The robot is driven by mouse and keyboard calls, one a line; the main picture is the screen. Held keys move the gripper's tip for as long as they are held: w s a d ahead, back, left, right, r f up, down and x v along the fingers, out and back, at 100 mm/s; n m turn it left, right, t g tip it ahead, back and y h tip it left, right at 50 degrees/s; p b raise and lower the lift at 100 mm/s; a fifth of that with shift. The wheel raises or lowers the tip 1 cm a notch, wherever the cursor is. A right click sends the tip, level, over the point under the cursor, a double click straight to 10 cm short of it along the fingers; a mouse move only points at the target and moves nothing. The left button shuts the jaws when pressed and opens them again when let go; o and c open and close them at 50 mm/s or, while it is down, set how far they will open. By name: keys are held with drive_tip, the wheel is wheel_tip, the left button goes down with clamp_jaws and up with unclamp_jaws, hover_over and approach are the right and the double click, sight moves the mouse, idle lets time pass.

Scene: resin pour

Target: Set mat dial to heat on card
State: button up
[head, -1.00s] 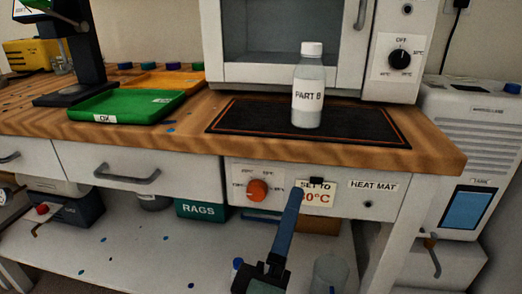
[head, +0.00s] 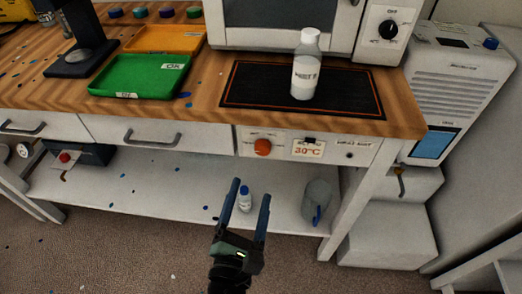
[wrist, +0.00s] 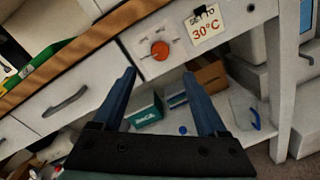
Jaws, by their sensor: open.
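The orange mat dial (head: 262,147) is on the white panel under the bench's front edge. It also shows in the wrist view (wrist: 160,50), up and ahead of the fingers. The card (head: 308,149) to its right reads "SET TO 30°C", and its number is clear in the wrist view (wrist: 207,25). The black heat mat (head: 350,95) lies on the bench top with the "PART B" bottle (head: 305,68) standing on it. My gripper (head: 247,190) is open and empty, in front of and below the dial, not touching it. The dial's scale markings are too small to read.
A green tray (head: 130,88) and an orange tray (head: 165,36) sit on the bench at left. A drawer handle (head: 150,142) juts out left of the dial panel. The lower shelf holds a small bottle (head: 245,200) and a grey container (head: 316,200).

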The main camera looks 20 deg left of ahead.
sight(262, 151)
drive_tip(key=p+x, duration=0.1)
drive_tip(key=x, duration=0.9)
drive_tip(key=shift+w, duration=0.25)
clamp_jaws()
